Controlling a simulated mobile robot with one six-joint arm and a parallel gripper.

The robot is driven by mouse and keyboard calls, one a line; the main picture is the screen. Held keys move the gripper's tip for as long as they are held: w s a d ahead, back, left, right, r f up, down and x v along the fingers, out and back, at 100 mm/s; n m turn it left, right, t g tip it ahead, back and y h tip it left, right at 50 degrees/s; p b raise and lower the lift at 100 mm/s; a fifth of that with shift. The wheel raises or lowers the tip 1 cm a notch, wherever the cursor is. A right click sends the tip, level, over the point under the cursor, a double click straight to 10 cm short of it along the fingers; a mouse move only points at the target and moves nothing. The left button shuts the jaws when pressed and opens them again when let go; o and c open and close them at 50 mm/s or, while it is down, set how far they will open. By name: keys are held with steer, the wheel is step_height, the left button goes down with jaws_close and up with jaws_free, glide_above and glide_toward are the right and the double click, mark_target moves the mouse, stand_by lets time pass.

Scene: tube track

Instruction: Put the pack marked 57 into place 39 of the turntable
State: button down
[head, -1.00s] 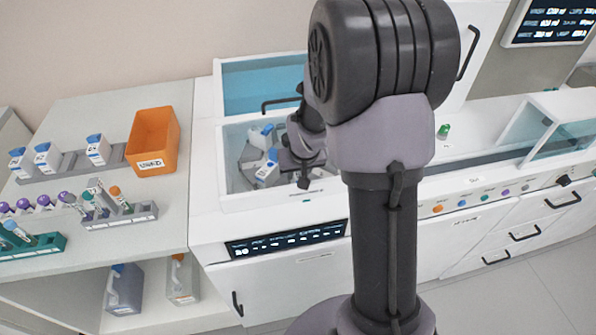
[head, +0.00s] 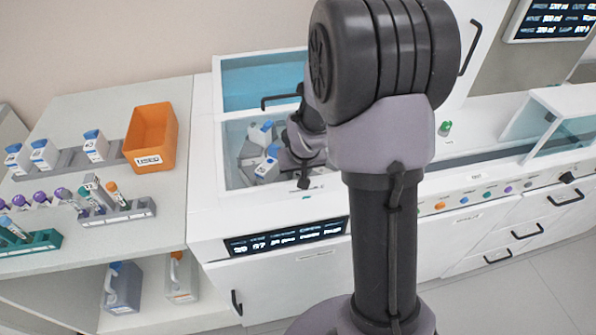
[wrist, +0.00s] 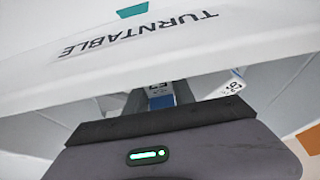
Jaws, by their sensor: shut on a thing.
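My gripper (head: 290,163) reaches down into the open well of the turntable unit (head: 232,150). In the wrist view my gripper (wrist: 155,115) is shut on a white and blue pack (wrist: 160,97), which is mostly hidden behind the gripper body. Its mark is only partly visible and I cannot read it surely. In the head view a blue-capped white pack (head: 267,166) is beside my gripper, and another (head: 260,133) stands further back in the well. A second labelled pack (wrist: 232,84) is to the right in the wrist view. The place numbers are hidden.
The white rim marked TURNTABLE (wrist: 140,45) crosses close above the gripper in the wrist view. On the left bench are a rack of blue-capped white packs (head: 95,146), an orange bin (head: 152,135) and tube racks (head: 118,212). A raised teal lid (head: 260,85) stands behind the well.

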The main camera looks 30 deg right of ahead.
steer(key=c, duration=1)
jaws_free()
steer(key=shift+o, duration=0.2)
steer(key=p+v, duration=0.6)
steer(key=v, duration=1.1)
steer(key=shift+s+r+p, duration=0.15)
steer(key=shift+s+p, duration=0.05)
steer(key=shift+p, duration=0.15)
